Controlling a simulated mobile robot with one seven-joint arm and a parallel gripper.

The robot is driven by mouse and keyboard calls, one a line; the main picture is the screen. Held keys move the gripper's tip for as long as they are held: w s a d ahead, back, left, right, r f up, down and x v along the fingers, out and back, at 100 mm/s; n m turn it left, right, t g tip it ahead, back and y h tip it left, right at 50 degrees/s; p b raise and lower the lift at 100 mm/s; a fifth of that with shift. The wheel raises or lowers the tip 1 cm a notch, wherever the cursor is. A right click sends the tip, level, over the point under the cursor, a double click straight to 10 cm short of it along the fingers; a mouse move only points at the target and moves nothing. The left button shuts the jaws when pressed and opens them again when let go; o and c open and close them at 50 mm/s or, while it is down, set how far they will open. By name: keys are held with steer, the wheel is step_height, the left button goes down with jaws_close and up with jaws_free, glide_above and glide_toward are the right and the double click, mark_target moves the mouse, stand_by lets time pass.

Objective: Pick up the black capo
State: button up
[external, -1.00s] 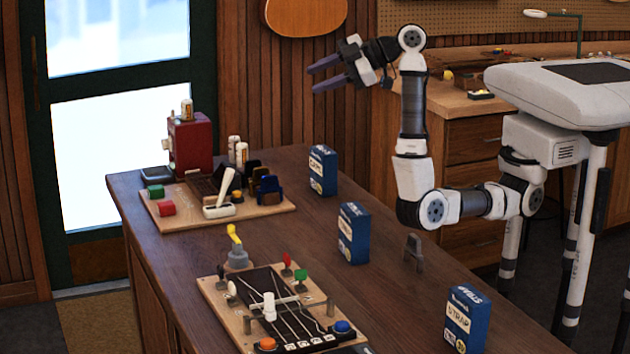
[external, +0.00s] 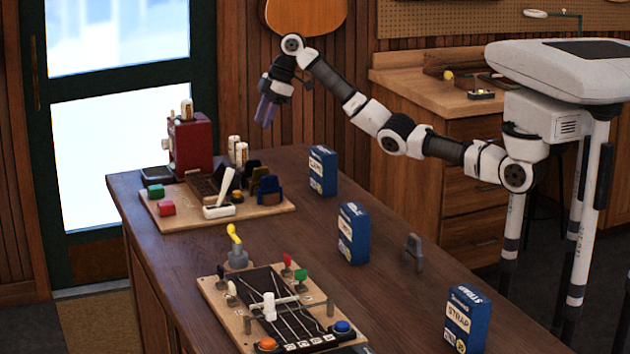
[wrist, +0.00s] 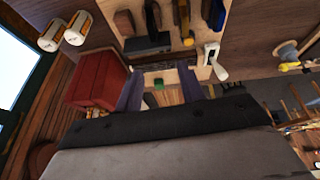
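Several dark upright pieces stand together on the wooden board at the counter's far end. The rearmost looks black (external: 253,168) and may be the black capo; a navy piece (external: 269,190) stands in front. My gripper (external: 266,112) is above the far end of the counter, pointing down, well above these pieces. In the wrist view its two purple fingers (wrist: 160,88) are apart with nothing held between them.
A red machine (external: 190,143) stands behind the board (external: 165,222). White bottles (external: 238,150) and a white-handled tool (external: 226,187) are close to the pieces. Blue boxes (external: 353,235) line the right side. A small grey stand-like thing (external: 413,252) is near the right edge.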

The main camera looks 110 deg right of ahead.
steer(key=s+d, duration=0.1)
steer(key=s, duration=0.1)
steer(key=p, duration=0.2)
glide_above(253, 164)
steer(key=s, duration=0.2)
steer(key=f, duration=0.8)
steer(key=shift+d+f, duration=0.3)
steer(key=shift+f, duration=0.05)
steer(key=shift+p+x, duration=1.4)
steer(key=shift+x, duration=1.35)
steer(key=shift+s, duration=0.15)
jaws_close()
